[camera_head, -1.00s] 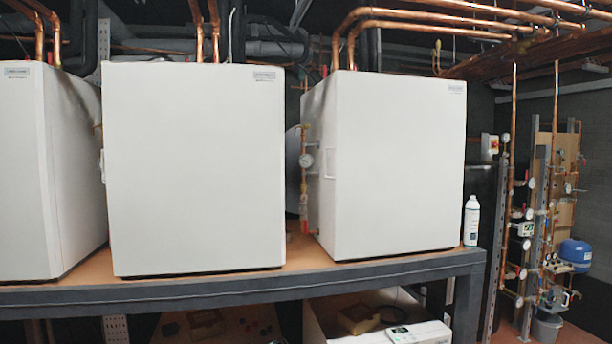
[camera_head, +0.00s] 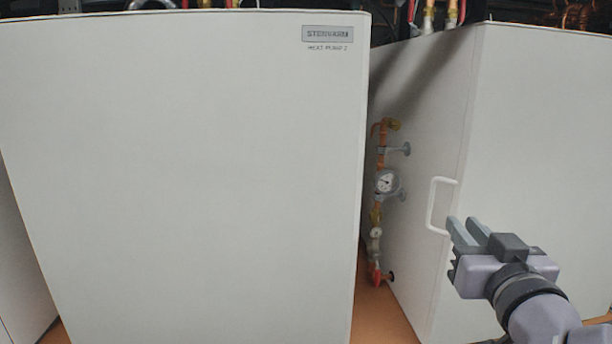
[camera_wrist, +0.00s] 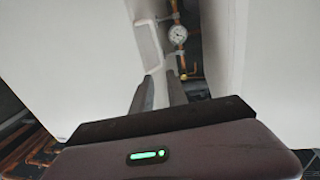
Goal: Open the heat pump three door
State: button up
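The white right-hand cabinet (camera_head: 540,130) stands beside the cabinet labelled heat pump 2; its own label is out of the head view. A white bar handle (camera_head: 436,205) sits on its left side, close to the front edge. My gripper (camera_head: 463,228) is at the cabinet's front left edge, just right of the handle in the picture. Its two fingers are apart with nothing between them; contact with the handle cannot be told. In the wrist view, the fingers (camera_wrist: 158,88) point towards a pale handle-like piece (camera_wrist: 146,45) on a white panel.
The heat pump 2 cabinet (camera_head: 190,170) fills the left of the head view. In the narrow gap between cabinets are copper pipework and a pressure gauge (camera_head: 386,182), also in the wrist view (camera_wrist: 178,35).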

aim_at(433, 192)
jog(key=w, duration=0.4)
jog(key=w+d, duration=0.1)
jog(key=w, duration=0.4)
jog(key=w+d, duration=0.1)
jog(key=w, duration=0.4)
jog(key=shift+d+f, duration=0.1)
jog(key=shift+d, duration=0.05)
jog(key=shift+w+d+f, duration=0.1)
jog(key=shift+w, duration=0.5)
jog(key=shift+s, duration=0.1)
grip_shut()
